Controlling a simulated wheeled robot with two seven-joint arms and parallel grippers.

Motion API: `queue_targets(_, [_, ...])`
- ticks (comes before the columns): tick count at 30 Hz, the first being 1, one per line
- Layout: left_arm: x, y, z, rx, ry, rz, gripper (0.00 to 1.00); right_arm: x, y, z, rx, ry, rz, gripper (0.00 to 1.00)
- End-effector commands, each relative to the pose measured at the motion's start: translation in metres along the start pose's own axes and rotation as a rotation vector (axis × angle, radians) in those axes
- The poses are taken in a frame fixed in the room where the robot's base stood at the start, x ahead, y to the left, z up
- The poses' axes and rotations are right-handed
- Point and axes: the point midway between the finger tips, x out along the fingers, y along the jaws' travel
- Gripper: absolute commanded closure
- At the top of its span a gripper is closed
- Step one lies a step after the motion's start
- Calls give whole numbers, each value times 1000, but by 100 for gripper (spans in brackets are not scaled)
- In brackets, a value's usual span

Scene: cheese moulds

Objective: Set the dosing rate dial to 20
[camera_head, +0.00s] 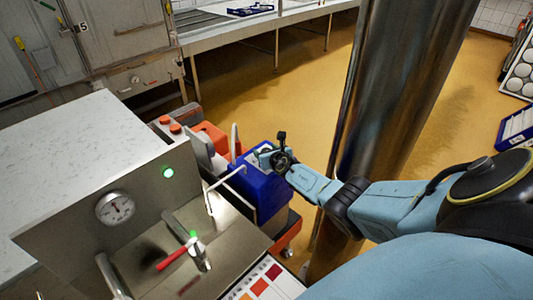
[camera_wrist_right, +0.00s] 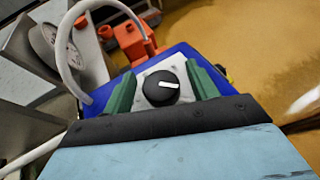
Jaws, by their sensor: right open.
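The dosing rate dial (camera_wrist_right: 160,88) is a round black knob with a white pointer mark, on a pale plate on top of the blue dosing unit (camera_wrist_right: 95,97). In the right wrist view the pointer points to the right; no scale numbers can be read. My right gripper (camera_wrist_right: 162,84) is open, its two green fingers on either side of the knob; I cannot tell whether they touch it. In the head view the blue unit (camera_head: 262,192) stands right of the steel panel, and my right gripper (camera_head: 268,157) is over its top, hiding the dial. My left gripper is not in view.
A steel panel with a round gauge (camera_head: 115,208) and a green light (camera_head: 168,173) is at left. A red-handled valve (camera_head: 173,257) is in front. A large steel column (camera_head: 385,110) stands close behind my right arm. White hoses (camera_head: 212,190) run beside the blue unit.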

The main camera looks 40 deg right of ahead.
Motion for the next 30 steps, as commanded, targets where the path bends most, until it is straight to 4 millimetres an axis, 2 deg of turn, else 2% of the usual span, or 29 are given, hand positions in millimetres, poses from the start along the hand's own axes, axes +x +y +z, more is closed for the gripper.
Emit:
queue_targets(6, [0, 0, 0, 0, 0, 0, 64, 0, 0, 0, 0, 0, 0, 43])
queue_targets(16, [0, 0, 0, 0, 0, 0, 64, 0, 0, 0, 0, 1, 0, 86])
queue_targets(30, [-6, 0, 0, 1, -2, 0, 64, -1, 1, 0, 27, 3, -49, 86])
